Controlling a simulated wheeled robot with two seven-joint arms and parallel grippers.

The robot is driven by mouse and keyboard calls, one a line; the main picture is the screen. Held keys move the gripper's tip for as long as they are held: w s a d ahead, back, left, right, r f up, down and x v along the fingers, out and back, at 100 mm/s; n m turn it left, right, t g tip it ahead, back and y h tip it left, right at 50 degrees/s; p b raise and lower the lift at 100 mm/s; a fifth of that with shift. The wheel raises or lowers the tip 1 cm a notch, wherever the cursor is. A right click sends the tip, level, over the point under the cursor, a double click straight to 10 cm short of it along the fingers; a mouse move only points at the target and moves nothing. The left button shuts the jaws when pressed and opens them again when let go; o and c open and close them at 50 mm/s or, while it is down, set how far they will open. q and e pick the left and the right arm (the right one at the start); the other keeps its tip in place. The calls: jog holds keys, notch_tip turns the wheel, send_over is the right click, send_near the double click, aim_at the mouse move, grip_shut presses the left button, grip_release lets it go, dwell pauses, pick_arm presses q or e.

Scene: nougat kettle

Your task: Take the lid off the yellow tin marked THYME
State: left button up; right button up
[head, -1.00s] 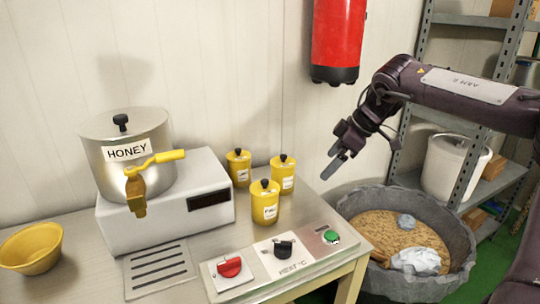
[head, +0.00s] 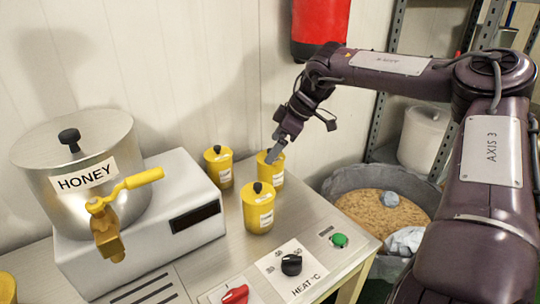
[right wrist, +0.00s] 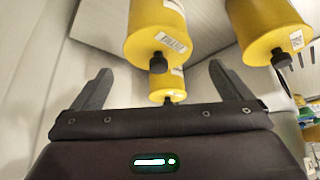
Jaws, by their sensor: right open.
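Three yellow tins with black-knobbed lids stand on the steel table: a back left tin (head: 219,168), a back right tin (head: 275,174) and a front tin (head: 258,212). Their labels are too small or blurred to read, so I cannot tell which is THYME. My right gripper (head: 273,153) is at the top of the back right tin, hiding its knob; contact is unclear. In the right wrist view, the tins appear upside down. My open, empty right fingers (right wrist: 160,68) stand apart, with a small-looking tin (right wrist: 166,85) showing between them. My left gripper is out of view.
A steel HONEY kettle (head: 75,160) with a yellow tap stands on a white heater (head: 150,225) left of the tins. A heat panel (head: 296,278) with knobs is in front. A red cylinder (head: 318,25) hangs behind; a grey tub (head: 345,180) is at right.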

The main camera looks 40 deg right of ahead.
jog(key=x, duration=0.3)
jog(key=shift+d, duration=0.15)
jog(key=c, duration=1)
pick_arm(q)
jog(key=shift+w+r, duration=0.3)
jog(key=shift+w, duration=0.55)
pick_arm(e)
jog(key=shift+c, duration=0.2)
jog(key=shift+r, duration=0.1)
jog(key=shift+w+r, duration=0.1)
jog(key=shift+r, duration=0.5)
pick_arm(q)
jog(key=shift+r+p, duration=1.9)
jog(key=shift+p, duration=0.05)
pick_arm(e)
notch_tip(320, 180, up, 22)
